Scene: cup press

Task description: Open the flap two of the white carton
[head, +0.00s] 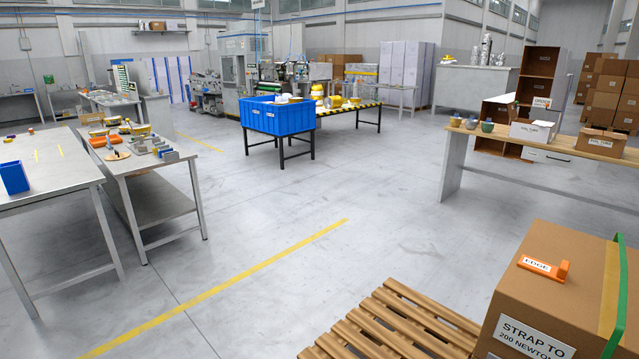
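A white carton (533,132) with a label on its front stands on the wooden-topped bench at the right of the head view. It is far off and small, so I cannot tell its flaps apart or whether any is open. Neither of my grippers is in view.
A large strapped box (550,300) and a wooden pallet (395,325) fill the near right. Floor in the middle is clear.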

